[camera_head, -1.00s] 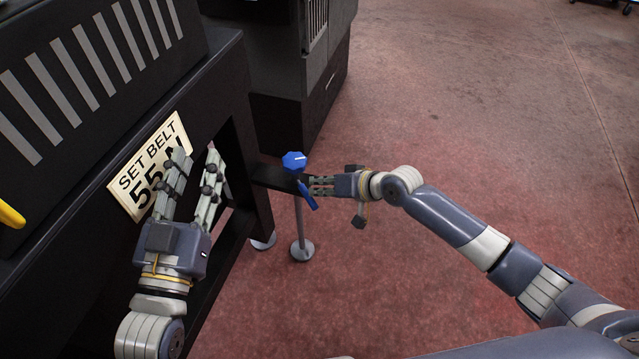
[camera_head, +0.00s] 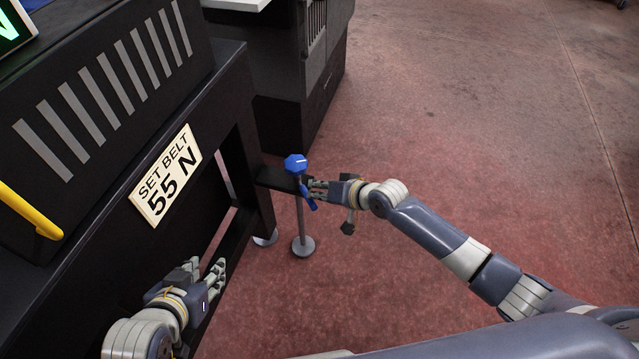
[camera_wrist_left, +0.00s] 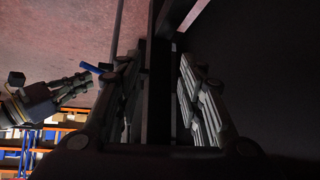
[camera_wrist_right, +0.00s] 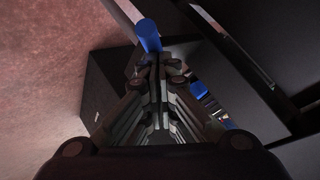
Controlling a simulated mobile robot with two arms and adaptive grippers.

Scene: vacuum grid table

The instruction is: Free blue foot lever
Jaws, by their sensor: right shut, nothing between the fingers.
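The blue foot lever (camera_head: 308,197) hangs at a slant beside a thin grey post, below a blue octagonal knob (camera_head: 295,164). A blue part also shows beyond the fingertips in the right wrist view (camera_wrist_right: 148,35); I cannot tell whether it is lever or knob. My right gripper (camera_head: 313,189) is shut and empty, with its tips right at the lever; contact is unclear. My left gripper (camera_head: 208,272) is open and empty, low beside the black machine frame. The left wrist view shows its spread fingers (camera_wrist_left: 155,95), with the blue lever (camera_wrist_left: 92,68) beyond them.
A black machine with a "SET BELT 55 N" sign (camera_head: 165,175) and a yellow handle (camera_head: 30,212) fills the left. A black cabinet (camera_head: 290,125) stands behind the lever. A black bar (camera_head: 272,179) runs to the post. The red floor at right is clear.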

